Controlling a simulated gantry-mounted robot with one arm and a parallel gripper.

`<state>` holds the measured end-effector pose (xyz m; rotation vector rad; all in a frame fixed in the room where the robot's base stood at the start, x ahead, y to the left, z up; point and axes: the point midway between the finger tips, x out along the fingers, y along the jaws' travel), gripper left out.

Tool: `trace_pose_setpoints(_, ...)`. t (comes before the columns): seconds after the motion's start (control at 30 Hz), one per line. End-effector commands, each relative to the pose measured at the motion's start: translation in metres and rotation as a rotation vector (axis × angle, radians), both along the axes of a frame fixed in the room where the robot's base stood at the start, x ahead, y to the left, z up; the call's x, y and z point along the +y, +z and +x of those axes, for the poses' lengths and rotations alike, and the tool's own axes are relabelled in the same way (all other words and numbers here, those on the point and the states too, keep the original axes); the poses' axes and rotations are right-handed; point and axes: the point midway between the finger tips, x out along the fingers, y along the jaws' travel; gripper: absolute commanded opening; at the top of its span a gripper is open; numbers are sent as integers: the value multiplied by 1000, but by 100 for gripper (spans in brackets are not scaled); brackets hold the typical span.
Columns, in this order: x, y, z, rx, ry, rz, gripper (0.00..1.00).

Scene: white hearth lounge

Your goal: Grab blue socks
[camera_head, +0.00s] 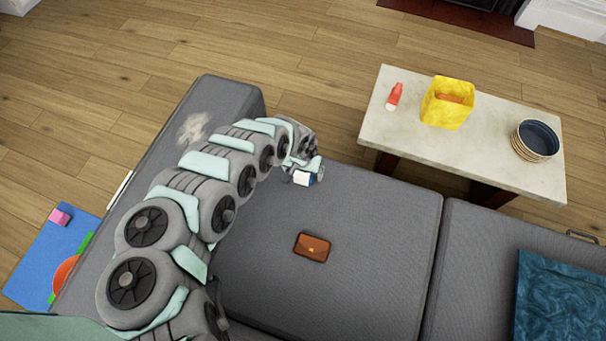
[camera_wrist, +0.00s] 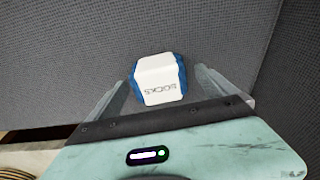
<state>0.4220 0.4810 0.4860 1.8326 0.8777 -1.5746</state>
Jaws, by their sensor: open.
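The blue socks (camera_wrist: 161,79) lie on the grey sofa seat, wrapped in a white band with the word SOCKS, blue showing at both sides. In the head view the socks (camera_head: 304,179) are small, at the back left of the seat near the armrest. My gripper (camera_wrist: 163,85) is open, with one finger on each side of the socks in the wrist view. In the head view my gripper (camera_head: 301,168) is right at the socks and partly hides them. I cannot tell whether the fingers touch them.
The sofa armrest (camera_head: 226,98) rises left of the gripper. A brown wallet (camera_head: 312,247) lies on the seat. A marble-topped table (camera_head: 490,150) behind the sofa holds a yellow bag (camera_head: 447,103), a red-and-white item (camera_head: 394,96) and stacked bowls (camera_head: 535,141). A blue pillow (camera_head: 562,298) lies at right.

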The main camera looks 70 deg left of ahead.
Motion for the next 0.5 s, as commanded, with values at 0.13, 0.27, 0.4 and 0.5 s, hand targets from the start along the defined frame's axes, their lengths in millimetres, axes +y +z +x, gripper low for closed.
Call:
trace_pose_setpoints(0.13, 0, 0, 0, 0, 0, 0, 88)
trace_pose_setpoints(0.27, 0, 0, 0, 0, 0, 0, 78)
trace_pose_setpoints(0.4, 0, 0, 0, 1, 0, -1, 66)
trace_pose_setpoints(0.5, 0, 0, 0, 1, 0, -1, 58)
